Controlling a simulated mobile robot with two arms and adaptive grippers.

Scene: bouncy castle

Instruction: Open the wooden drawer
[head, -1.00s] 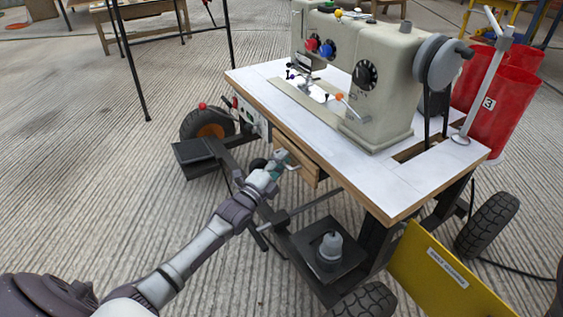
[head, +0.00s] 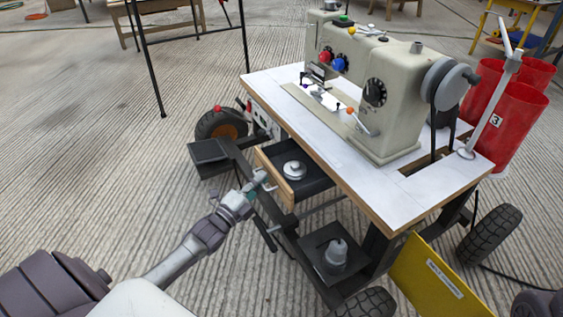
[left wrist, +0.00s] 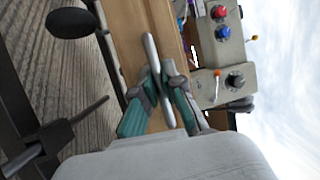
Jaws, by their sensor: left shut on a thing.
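The wooden drawer (head: 276,180) is under the sewing table's top and stands pulled out, with its dark inside showing. A round silver part (head: 294,170) lies in it. My left gripper (head: 259,182) is at the drawer's front, shut on its bar handle. In the left wrist view the light metal handle (left wrist: 151,55) runs between the green-grey fingers (left wrist: 165,88), against the wooden drawer front (left wrist: 128,30). My right gripper is not in view.
The white table (head: 330,150) carries a beige sewing machine (head: 395,105). Black pedals and wheels surround its frame. A yellow panel (head: 435,280) stands at the front right, and red bins (head: 505,125) at the right. The ribbed floor at left is clear.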

